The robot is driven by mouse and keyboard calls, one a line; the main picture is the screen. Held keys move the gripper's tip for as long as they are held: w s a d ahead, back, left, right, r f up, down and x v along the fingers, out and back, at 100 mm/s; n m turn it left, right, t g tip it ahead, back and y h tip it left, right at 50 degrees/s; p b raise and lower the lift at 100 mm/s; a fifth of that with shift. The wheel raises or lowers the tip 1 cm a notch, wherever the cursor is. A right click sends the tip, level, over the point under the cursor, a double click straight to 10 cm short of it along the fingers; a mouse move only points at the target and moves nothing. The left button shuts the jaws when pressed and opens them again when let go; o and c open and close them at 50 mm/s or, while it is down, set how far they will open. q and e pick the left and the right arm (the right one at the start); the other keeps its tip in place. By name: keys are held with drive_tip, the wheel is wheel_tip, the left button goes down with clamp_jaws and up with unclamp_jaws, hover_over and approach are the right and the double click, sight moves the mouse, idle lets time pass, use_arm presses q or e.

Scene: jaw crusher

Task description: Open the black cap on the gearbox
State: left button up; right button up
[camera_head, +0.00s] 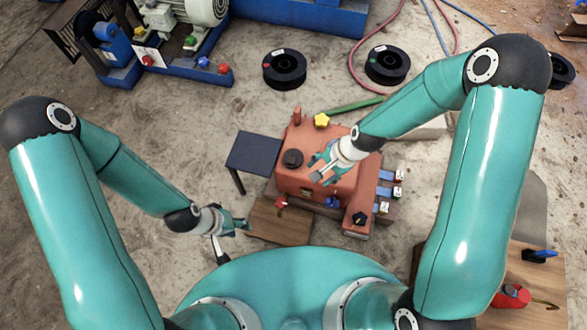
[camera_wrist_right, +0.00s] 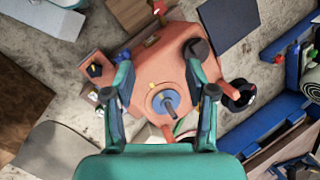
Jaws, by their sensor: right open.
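The orange-red gearbox (camera_head: 345,190) stands on the floor ahead of me. Its round black cap (camera_head: 292,158) sits on the top left, in place. In the right wrist view the cap (camera_wrist_right: 197,48) shows beside the tip of the right-hand finger. My right gripper (camera_head: 322,167) is open and empty above the gearbox, just right of the cap in the head view. It also shows in the wrist view (camera_wrist_right: 160,85) with its fingers spread wide. My left gripper (camera_head: 240,225) hangs left of the gearbox, near the wooden board; its jaws are too small to judge.
A yellow star knob (camera_head: 321,121) and a black star knob (camera_head: 360,218) are on the gearbox. A small dark table (camera_head: 253,152) stands close left of it. A wooden board (camera_head: 280,222) lies in front. Black spools (camera_head: 284,69) and a blue machine (camera_head: 165,65) are behind.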

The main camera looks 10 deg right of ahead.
sight(292, 160)
drive_tip(key=w+f+m+b, duration=0.2)
drive_tip(key=w+m+b, duration=0.95)
drive_tip(key=b, duration=0.55)
drive_tip(key=shift+m+t, duration=0.25)
drive_tip(key=shift+t, duration=0.05)
drive_tip(key=b+x, duration=0.2)
drive_tip(key=x, duration=0.3)
drive_tip(key=b+x, duration=0.2)
drive_tip(key=x, duration=0.4)
drive_tip(key=s+a+b+x, duration=0.1)
drive_tip(key=b+x, duration=0.1)
drive_tip(key=x, duration=0.3)
drive_tip(key=shift+a+f, duration=0.1)
drive_tip(key=shift+f, duration=0.1)
use_arm(q)
wheel_tip(292, 160, down, 26)
use_arm(e)
clamp_jaws()
